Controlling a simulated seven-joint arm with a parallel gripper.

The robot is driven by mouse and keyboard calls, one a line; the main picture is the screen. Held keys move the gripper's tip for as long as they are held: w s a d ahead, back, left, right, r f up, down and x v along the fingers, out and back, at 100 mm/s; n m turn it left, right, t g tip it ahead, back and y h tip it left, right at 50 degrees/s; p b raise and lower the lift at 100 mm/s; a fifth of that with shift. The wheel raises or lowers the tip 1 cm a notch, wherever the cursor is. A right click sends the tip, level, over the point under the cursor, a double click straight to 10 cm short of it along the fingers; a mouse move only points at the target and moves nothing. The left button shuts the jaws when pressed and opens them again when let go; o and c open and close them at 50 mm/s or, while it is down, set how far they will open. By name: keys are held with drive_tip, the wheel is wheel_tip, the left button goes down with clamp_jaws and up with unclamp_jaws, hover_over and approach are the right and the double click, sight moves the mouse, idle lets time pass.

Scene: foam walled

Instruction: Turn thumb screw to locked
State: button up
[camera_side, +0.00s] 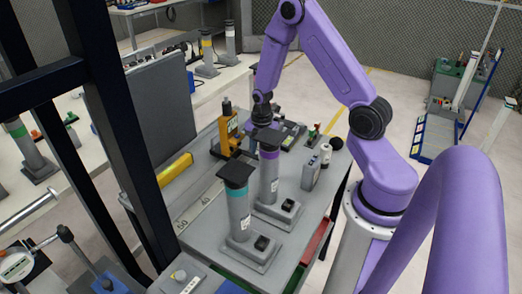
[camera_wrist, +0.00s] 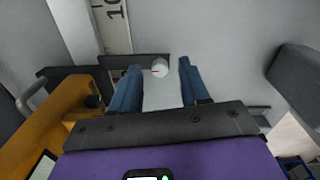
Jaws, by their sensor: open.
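A small round pale knob with a dark line on its face, which looks like the thumb screw (camera_wrist: 159,68), shows in the wrist view beside a dark plate. My gripper (camera_wrist: 160,80) is open, with one blue finger on either side of the knob in the picture. I see no clear contact between fingers and knob, and cannot judge the remaining distance. In the side view my gripper (camera_side: 264,120) is above the grey bench, behind the purple-banded post. Its fingertips and the thumb screw cannot be made out there.
A yellow device (camera_wrist: 62,122) is close left of my gripper; it also shows in the side view (camera_side: 229,135). The purple-banded post (camera_side: 268,178) and teal-banded post (camera_side: 238,208) stand nearer the side camera. A grey box (camera_side: 311,170) is to their right.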

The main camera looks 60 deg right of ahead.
drive_tip(key=shift+f, duration=0.3)
clamp_jaws()
